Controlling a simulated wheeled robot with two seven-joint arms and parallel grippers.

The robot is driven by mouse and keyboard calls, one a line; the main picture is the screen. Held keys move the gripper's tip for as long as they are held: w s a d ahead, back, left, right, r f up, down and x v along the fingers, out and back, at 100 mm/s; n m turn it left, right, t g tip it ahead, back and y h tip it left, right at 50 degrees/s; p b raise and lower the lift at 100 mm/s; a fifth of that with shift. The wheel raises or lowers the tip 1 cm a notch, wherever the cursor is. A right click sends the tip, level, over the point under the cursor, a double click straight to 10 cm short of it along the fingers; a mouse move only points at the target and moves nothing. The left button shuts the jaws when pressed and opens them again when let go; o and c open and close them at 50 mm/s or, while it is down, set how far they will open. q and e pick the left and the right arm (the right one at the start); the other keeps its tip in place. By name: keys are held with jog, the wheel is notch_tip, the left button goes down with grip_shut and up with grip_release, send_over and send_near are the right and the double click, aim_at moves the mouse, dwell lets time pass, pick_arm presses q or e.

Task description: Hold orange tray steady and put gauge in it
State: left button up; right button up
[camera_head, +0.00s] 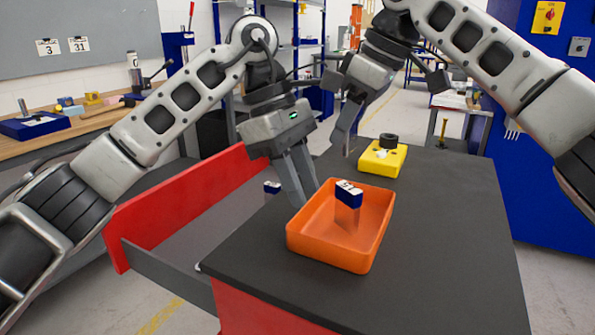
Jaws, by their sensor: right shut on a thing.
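The orange tray (375,243) sits on the dark tabletop. A small blue block with a white, marked top (348,196), which looks like the gauge, shows within the tray's outline, with a dark patch below it. I cannot tell whether it touches the tray floor. My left gripper (306,200) points down at the tray's left rim. I cannot tell whether its fingers are closed on the rim. My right gripper (345,148) is behind and above the tray, fingers pointing down. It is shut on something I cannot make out. A visible gap separates its fingertips from the blue block.
A yellow block (383,160) with a black round piece (389,141) and a white bit stands behind the tray. Another small blue item (272,187) lies left of my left gripper. A red panel (185,205) borders the table's left. The tabletop's front and right are clear.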

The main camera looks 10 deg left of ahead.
aim_at(323, 240)
pick_arm(q)
jog(key=x, duration=1)
jog(key=shift+d+f, duration=0.15)
jog(key=shift+f, duration=0.1)
jog(key=shift+c, duration=0.3)
grip_shut()
